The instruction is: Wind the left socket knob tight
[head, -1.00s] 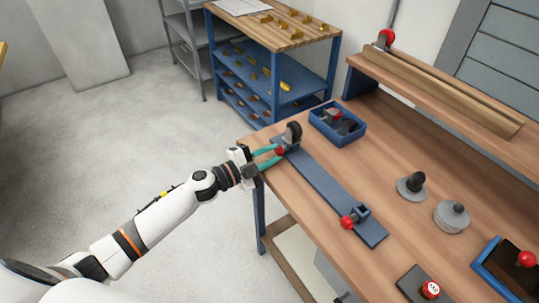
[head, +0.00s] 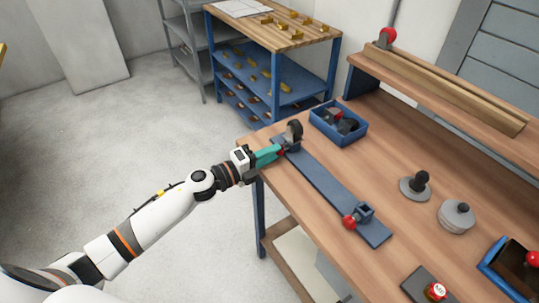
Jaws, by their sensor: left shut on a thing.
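A long blue-grey plate (head: 325,180) lies on the wooden bench with a socket at each end. At its far left end stands a socket with a dark round part (head: 294,131). Its red knob (head: 281,153) shows only as a sliver beside my left gripper (head: 273,154). The gripper's teal fingers are shut on that knob and hide most of it. The near right socket (head: 365,211) has a red knob (head: 349,222) on its left side, with nothing touching it. My right gripper is not in view.
A blue bin (head: 338,125) with dark and red parts stands just behind the plate's far end. The middle of the bench is clear.

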